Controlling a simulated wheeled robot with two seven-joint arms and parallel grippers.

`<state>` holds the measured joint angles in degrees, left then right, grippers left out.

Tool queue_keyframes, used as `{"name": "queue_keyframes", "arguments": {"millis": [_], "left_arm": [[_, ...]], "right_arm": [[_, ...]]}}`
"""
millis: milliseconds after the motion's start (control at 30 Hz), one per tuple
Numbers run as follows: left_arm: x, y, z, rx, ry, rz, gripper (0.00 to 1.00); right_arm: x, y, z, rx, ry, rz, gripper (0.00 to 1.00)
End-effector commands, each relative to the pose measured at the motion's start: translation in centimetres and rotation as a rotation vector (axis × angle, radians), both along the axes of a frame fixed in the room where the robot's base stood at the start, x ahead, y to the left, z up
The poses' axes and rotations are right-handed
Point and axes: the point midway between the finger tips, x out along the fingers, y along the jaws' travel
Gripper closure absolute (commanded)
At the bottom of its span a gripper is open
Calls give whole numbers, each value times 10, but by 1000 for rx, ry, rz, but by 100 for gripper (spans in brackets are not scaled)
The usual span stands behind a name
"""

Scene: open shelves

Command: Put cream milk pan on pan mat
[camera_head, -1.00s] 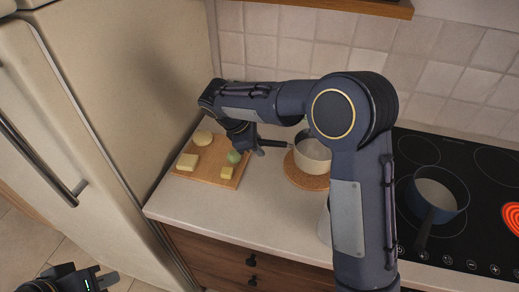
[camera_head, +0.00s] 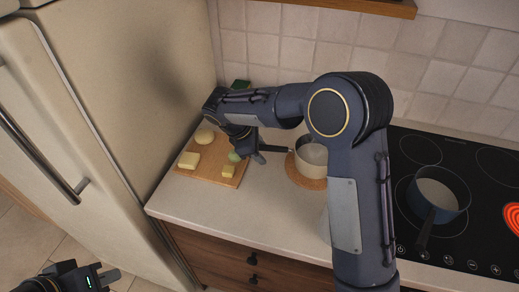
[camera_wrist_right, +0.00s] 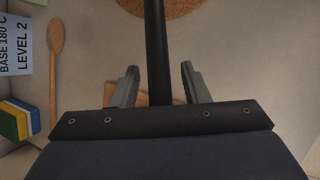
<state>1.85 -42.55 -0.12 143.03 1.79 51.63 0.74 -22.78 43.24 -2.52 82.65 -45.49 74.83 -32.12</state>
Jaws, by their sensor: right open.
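The cream milk pan (camera_head: 312,161) sits upright on the round cork pan mat (camera_head: 297,179) on the counter. Its dark handle (camera_head: 277,149) points left. The mat also shows at the top of the right wrist view (camera_wrist_right: 172,8). My right gripper (camera_head: 259,153) is at the handle's left end. In the right wrist view my right gripper (camera_wrist_right: 158,85) is open, with the black handle (camera_wrist_right: 155,45) running between its fingers and gaps on both sides. My left gripper (camera_head: 102,277) is low at the left, away from the counter; its opening is unclear.
A wooden board (camera_head: 207,176) with several yellow pieces and a green item lies left of the pan. A blue pan (camera_head: 438,190) stands on the hob (camera_head: 470,230) at right. A wooden spoon (camera_wrist_right: 55,65) and coloured sponges (camera_wrist_right: 18,122) lie nearby. The front counter is clear.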

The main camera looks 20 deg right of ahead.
Motion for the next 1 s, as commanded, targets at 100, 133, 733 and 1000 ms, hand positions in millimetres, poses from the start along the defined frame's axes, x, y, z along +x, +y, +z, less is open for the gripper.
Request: {"name": "queue_keyframes", "arguments": {"millis": [100,133,733,1000], "left_arm": [[0,0,0,0,0,0,100],[0,0,0,0,0,0,100],[0,0,-3,0,0,0,100],[0,0,-3,0,0,0,100]], "right_arm": [[0,5,10,1,-3,2,59],[0,7,14,1,-4,2,59],[-9,53,106,1,-1,2,59],[-10,55,109,1,-1,2,59]]}}
